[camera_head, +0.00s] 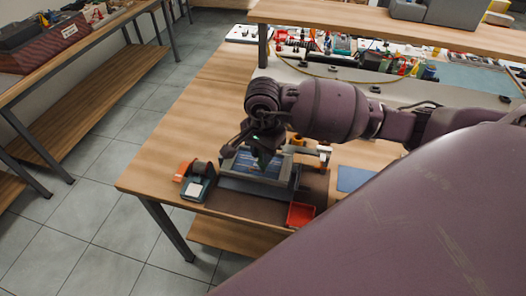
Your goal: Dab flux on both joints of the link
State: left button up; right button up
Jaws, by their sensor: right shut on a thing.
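My right gripper (258,154) points down over a grey holder (255,188) with a blue panel (248,163) in it. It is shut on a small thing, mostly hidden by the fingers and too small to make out. I cannot tell whether its lower end touches the panel. The link and its two joints cannot be made out at this size; the gripper and arm cover part of the panel. My left gripper is not in view.
A dark unit with a pale pad (196,187) and an orange item (181,170) stand left of the holder. A red tray (301,214) is at front right, a blue mat (352,179) further right. The wooden tabletop (190,130) is clear at back left.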

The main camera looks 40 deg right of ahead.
dwell(0.9)
jog(key=shift+f+b, duration=0.2)
jog(key=shift+b, duration=0.3)
jog(key=shift+f, duration=0.15)
dwell(0.4)
dwell(0.5)
jog(key=shift+f+b, duration=0.1)
jog(key=shift+b, duration=0.35)
dwell(0.5)
jog(key=shift+s, duration=0.1)
dwell(0.6)
